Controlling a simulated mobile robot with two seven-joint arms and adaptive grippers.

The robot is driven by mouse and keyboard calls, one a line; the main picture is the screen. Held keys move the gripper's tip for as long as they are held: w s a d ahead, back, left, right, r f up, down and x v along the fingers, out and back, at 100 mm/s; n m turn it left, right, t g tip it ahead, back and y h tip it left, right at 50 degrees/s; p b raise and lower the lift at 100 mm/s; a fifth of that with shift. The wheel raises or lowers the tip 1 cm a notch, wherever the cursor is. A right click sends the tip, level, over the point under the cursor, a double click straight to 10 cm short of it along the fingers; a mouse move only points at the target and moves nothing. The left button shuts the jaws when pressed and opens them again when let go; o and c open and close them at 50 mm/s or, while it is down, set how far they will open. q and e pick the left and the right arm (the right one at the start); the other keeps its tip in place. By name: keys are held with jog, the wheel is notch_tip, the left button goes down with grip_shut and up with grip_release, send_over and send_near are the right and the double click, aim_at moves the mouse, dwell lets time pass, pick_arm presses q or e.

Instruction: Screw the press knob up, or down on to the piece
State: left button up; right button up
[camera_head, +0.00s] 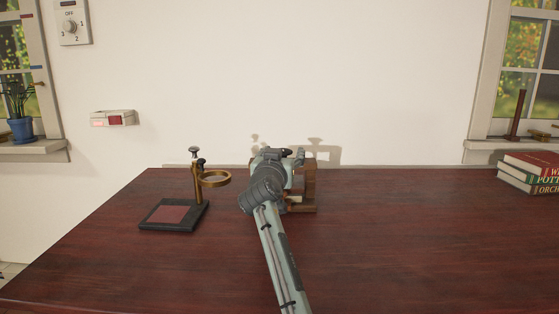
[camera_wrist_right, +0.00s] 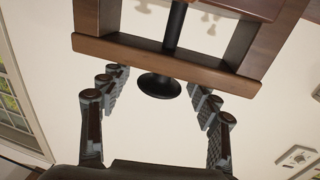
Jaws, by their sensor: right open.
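A wooden press (camera_head: 310,185) stands toward the back of the table, mostly hidden behind my right arm in the head view. In the right wrist view its wooden frame (camera_wrist_right: 150,54) crosses the picture, and a dark screw (camera_wrist_right: 175,25) runs through it to a round black knob (camera_wrist_right: 159,87). My right gripper (camera_head: 281,153) is at the top of the press. In the right wrist view the gripper (camera_wrist_right: 160,92) is open, with its fingers on both sides of the knob and gaps between. Any piece in the press is hidden. My left gripper is not in view.
A brass ring stand (camera_head: 214,180) on a dark base (camera_head: 190,222) with a red pad stands left of the press. Books (camera_head: 530,172) lie at the far right. The dark red table (camera_head: 420,240) is clear at right and front. A wall (camera_head: 380,80) stands behind.

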jog(key=s+a, duration=0.1)
jog(key=s, duration=1)
jog(key=shift+a, duration=0.4)
